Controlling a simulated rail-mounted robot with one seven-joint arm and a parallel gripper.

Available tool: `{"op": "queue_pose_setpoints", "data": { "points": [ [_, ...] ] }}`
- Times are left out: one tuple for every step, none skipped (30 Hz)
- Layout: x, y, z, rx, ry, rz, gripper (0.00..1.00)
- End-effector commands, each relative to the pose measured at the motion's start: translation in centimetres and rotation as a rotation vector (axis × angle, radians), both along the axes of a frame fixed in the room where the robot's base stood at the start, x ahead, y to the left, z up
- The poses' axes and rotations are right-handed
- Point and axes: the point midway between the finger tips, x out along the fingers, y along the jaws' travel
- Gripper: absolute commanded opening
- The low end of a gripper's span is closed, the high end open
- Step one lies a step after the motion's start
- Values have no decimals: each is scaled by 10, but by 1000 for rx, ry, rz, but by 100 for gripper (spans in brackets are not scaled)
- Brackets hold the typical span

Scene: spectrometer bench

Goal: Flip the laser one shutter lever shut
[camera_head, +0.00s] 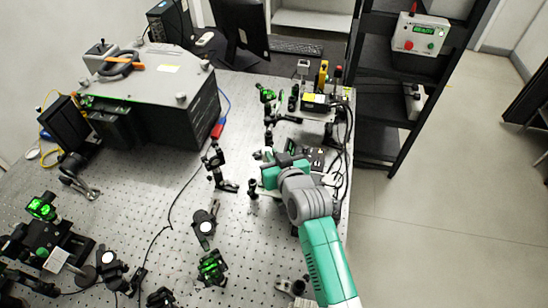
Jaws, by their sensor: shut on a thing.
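My gripper (264,165) is low over the right part of the optical bench (185,215), at the end of my green and grey arm. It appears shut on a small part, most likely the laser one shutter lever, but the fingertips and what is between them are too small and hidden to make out. A dark box with pale labels (317,157) sits just right of the gripper, partly behind my arm. Another dark box with a yellow label (315,101) stands farther back. I cannot tell which box is laser one, nor the lever's position.
Optic mounts on posts (216,165) stand left of the gripper, and a green-lit mount (212,268) stands in front. Black cables (344,150) run along the bench's right edge. A large dark enclosure (160,95) fills the back left. A black shelf rack (385,90) stands beyond the bench.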

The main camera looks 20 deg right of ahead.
Motion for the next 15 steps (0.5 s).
{"op": "queue_pose_setpoints", "data": {
  "points": [
    [0, 1, -1, -18, -40, 0, 0],
    [0, 2, 0, -28, -53, 1, 0],
    [0, 2, 2, -39, -67, 1, 0],
    [-1, 1, 4, -45, -77, 0, 0],
    [-1, 1, 6, -49, -83, -1, 0],
    [-1, 1, 7, -54, -88, -1, 0],
    [-1, 1, 9, -55, -90, 0, 0],
    [-1, 1, 9, -56, -90, -1, 0],
    [-1, 1, 10, -55, -90, 0, 0],
    [-1, 1, 10, -55, -90, 0, 0],
    [-1, 1, 11, -55, -90, 0, 0],
    [-1, 1, 11, -55, -91, 0, 0],
    [-1, 1, 11, -55, -91, 0, 0],
    [-1, 1, 11, -55, -91, 0, 12],
    [-1, 1, 11, -55, -91, 0, 20]
  ]
}}
